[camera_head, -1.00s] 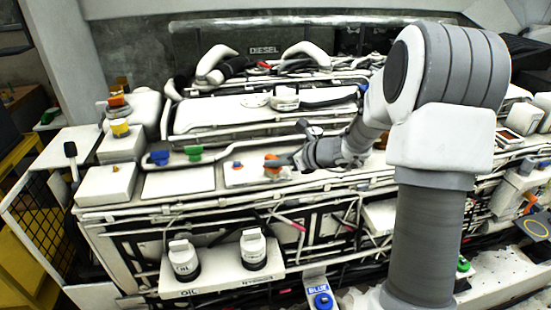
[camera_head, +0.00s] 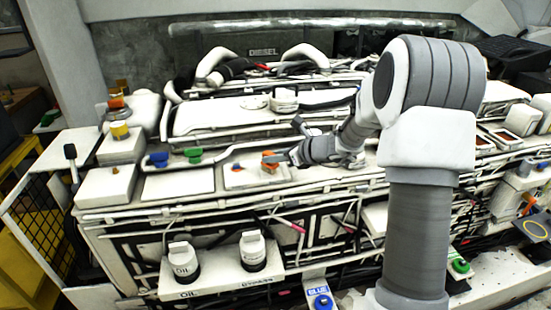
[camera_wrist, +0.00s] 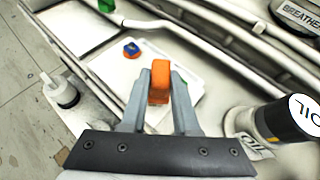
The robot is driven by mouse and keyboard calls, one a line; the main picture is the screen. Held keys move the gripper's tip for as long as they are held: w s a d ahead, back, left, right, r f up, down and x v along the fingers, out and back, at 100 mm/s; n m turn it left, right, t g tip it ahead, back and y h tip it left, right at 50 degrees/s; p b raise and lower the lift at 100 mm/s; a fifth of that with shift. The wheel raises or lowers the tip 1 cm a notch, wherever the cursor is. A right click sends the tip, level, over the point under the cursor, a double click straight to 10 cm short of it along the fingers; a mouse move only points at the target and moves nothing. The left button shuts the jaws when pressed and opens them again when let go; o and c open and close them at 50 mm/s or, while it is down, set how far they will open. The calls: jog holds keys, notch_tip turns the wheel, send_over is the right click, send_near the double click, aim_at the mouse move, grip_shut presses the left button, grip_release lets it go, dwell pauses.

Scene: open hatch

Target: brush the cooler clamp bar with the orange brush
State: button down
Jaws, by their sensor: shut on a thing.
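The orange brush (camera_wrist: 159,82) is between the two grey fingers of my gripper (camera_wrist: 158,92) in the wrist view. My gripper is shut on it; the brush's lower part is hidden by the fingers. In the head view, my gripper (camera_head: 283,156) reaches left over the white machine top, with the orange brush (camera_head: 269,161) at its tip. Behind the brush in the wrist view is a white plate (camera_wrist: 184,72). I cannot tell which of the white bars is the cooler clamp bar, nor whether the brush touches a surface.
A blue-and-orange knob (camera_wrist: 131,50) sits on the plate. Blue (camera_head: 158,158) and green (camera_head: 193,154) knobs stand left of my gripper. A dark-collared OIL cap (camera_wrist: 290,118) is close at right in the wrist view. Pipes run along the back.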

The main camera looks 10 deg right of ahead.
jog(key=shift+s+f, duration=0.1)
jog(key=shift+f, duration=0.2)
notch_tip(320, 180, up, 6)
jog(key=p, duration=0.5)
jog(key=shift+r, duration=0.15)
jog(key=shift+r+p, duration=1.1)
jog(key=shift+r, duration=0.45)
jog(key=shift+f, duration=0.25)
notch_tip(320, 180, down, 6)
jog(key=b, duration=0.6)
jog(key=shift+f, duration=0.15)
jog(key=shift+f+b, duration=1)
